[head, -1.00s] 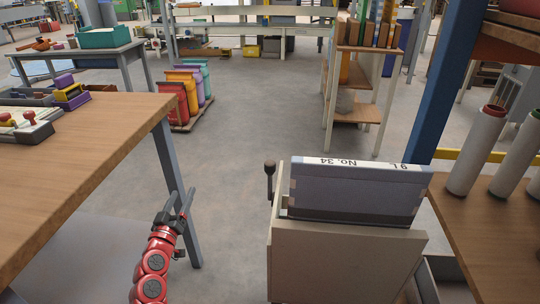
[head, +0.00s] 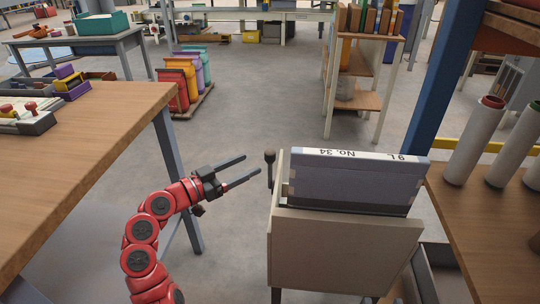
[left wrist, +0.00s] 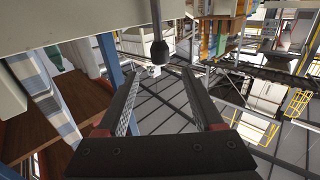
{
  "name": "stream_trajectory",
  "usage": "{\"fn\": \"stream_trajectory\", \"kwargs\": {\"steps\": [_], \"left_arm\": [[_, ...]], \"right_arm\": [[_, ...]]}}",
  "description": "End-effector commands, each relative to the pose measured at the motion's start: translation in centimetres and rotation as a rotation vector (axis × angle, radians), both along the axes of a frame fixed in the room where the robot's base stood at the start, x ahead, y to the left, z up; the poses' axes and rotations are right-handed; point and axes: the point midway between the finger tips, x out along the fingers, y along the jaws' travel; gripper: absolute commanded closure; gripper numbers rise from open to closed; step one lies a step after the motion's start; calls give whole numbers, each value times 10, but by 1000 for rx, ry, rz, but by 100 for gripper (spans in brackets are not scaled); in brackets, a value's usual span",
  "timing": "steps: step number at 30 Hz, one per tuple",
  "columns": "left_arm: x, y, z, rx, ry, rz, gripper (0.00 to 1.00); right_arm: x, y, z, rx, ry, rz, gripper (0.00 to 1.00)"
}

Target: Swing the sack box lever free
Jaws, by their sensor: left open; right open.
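The sack box (head: 345,250) is a beige cabinet at the lower right of the head view, with a grey-blue box labelled "No. 34" (head: 350,180) in its top. Its lever (head: 270,168), a thin dark rod with a rounded knob, stands upright at the box's left side. My left gripper (head: 253,167) is open and empty, its two fingers pointing right at the lever with a small gap. In the left wrist view the lever's dark knob (left wrist: 159,50) hangs just beyond and between the open fingertips (left wrist: 160,75). My right gripper is not in view.
A wooden table (head: 90,140) fills the left side. A wooden bench (head: 490,235) with white rolls (head: 475,140) and a blue post (head: 445,80) stand at the right. Coloured sacks (head: 188,80) stand farther back. The floor between is clear.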

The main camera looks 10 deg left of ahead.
Motion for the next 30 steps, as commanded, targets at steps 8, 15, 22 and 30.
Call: {"fn": "stream_trajectory", "kwargs": {"steps": [8, 15, 22, 30], "left_arm": [[43, -44, -1, 1, -1, -1, 32], [60, -60, 0, 0, 0, 1, 32], [62, -61, 0, -1, 0, 3, 32], [62, -61, 0, -1, 0, 3, 66]], "right_arm": [[0, 0, -9, 0, 0, 0, 50], [0, 0, -12, 0, 0, 0, 50], [0, 0, -12, 0, 0, 0, 50], [0, 0, -12, 0, 0, 0, 50]]}}
